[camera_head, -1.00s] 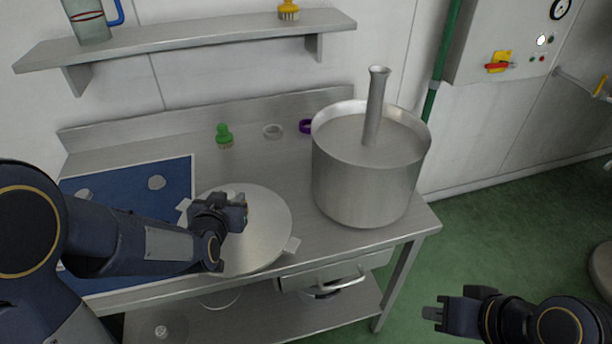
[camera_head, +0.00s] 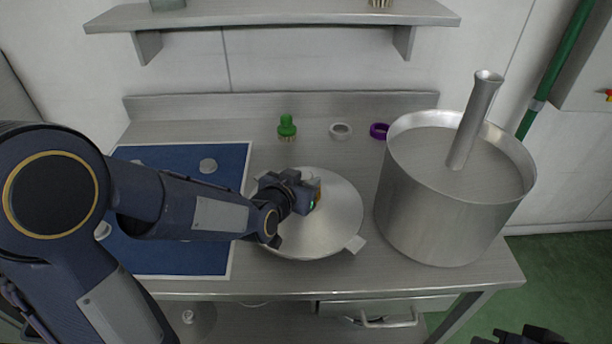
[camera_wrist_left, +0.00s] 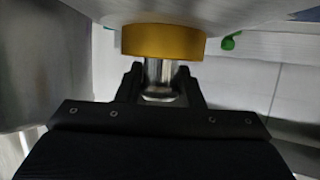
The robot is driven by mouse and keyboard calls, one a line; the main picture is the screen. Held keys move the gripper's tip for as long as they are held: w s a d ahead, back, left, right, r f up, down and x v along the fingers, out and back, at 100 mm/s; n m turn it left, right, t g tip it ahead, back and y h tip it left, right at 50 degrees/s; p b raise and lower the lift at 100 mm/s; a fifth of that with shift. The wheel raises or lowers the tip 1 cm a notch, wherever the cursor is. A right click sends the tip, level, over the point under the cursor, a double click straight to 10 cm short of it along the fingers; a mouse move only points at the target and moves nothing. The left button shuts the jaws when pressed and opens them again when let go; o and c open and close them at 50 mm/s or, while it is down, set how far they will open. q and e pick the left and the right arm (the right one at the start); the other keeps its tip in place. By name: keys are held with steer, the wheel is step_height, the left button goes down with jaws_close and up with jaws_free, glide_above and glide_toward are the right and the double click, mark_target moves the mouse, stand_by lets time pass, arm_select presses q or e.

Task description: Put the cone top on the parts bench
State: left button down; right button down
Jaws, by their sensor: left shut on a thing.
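The cone top (camera_head: 335,213) is a wide, shallow grey metal cone with small tabs at its rim. It is over the steel bench (camera_head: 330,277), between the blue mat and the large pot; I cannot tell whether it touches the bench. My left gripper (camera_head: 312,193) is at its centre. In the left wrist view my left gripper (camera_wrist_left: 160,92) is shut on a shiny stem below a gold collar (camera_wrist_left: 162,42), with a grey surface beyond. Only a dark piece of my right gripper (camera_head: 530,337) shows at the bottom edge; its fingers are not clear.
A large steel pot (camera_head: 440,215) with an upright tube (camera_head: 474,120) stands on the right. The blue mat (camera_head: 185,255) lies left with small round pieces. A green-topped brush (camera_head: 287,127), a grey ring (camera_head: 340,130) and a purple ring (camera_head: 379,131) sit behind. A shelf (camera_head: 270,14) hangs above.

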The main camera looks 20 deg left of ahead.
arm_select(q)
steer(key=shift+f+b, duration=0.4)
steer(key=shift+f, duration=1.1)
steer(key=shift+f, duration=0.15)
steer(key=c, duration=1)
jaws_free()
steer(key=shift+s+f, duration=0.1)
steer(key=shift+o, duration=0.2)
